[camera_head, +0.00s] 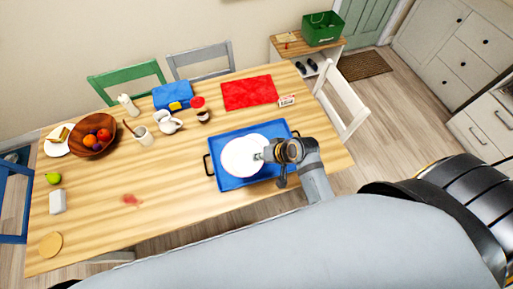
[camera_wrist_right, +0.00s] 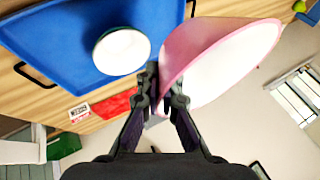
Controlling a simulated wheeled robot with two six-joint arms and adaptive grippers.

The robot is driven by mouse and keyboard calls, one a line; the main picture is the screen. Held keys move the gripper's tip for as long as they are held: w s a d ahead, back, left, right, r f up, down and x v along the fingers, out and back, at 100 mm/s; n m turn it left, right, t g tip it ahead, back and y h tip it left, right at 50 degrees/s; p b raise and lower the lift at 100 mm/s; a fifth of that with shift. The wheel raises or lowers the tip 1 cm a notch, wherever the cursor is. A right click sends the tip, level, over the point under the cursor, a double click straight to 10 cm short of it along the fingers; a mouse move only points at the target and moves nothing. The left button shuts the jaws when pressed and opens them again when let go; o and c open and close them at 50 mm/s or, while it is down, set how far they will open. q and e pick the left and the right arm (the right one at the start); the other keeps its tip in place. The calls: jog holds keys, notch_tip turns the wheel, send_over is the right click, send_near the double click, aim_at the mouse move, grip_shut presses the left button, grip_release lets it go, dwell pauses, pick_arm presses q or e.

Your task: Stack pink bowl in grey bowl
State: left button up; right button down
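The pink bowl (camera_wrist_right: 182,45), pink outside and white inside, is gripped at its wall by my right gripper (camera_wrist_right: 163,92), whose fingers close on it from both sides. In the head view my right gripper (camera_head: 260,155) is over the blue tray (camera_head: 283,133), at the right edge of a white bowl interior (camera_head: 241,157), which looks like the held bowl. In the wrist view a second bowl, white inside with a dark greyish rim (camera_wrist_right: 122,50), sits on the tray, apart from the pink bowl. In the head view this second bowl is not clearly distinguishable. My left gripper is out of view.
The tray lies on a wooden table (camera_head: 165,200). A red mat (camera_head: 249,92), small box (camera_head: 287,100), jar (camera_head: 203,116) and white pitcher (camera_head: 169,123) stand behind it. A fruit bowl (camera_head: 84,147) is far left. The table left of the tray is mostly clear.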

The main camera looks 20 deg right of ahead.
jog(key=w+d+f+b, duration=0.2)
jog(key=w+f+b, duration=0.2)
jog(key=b, duration=0.3)
jog(key=w+d+f+b, duration=0.3)
jog(key=f+b, duration=0.2)
jog(key=b, duration=0.2)
jog(key=w+d+f+b, duration=0.2)
jog(key=w+f+b, duration=0.2)
jog(key=b, duration=0.3)
jog(key=shift+w+d+f, duration=0.15)
jog(key=shift+w+f, duration=0.1)
jog(key=shift+w, duration=0.1)
jog(key=shift+r, duration=0.25)
jog(key=shift+f, duration=0.15)
jog(key=shift+f, duration=0.45)
jog(key=c, duration=1.5)
grip_release()
jog(key=shift+r, duration=0.1)
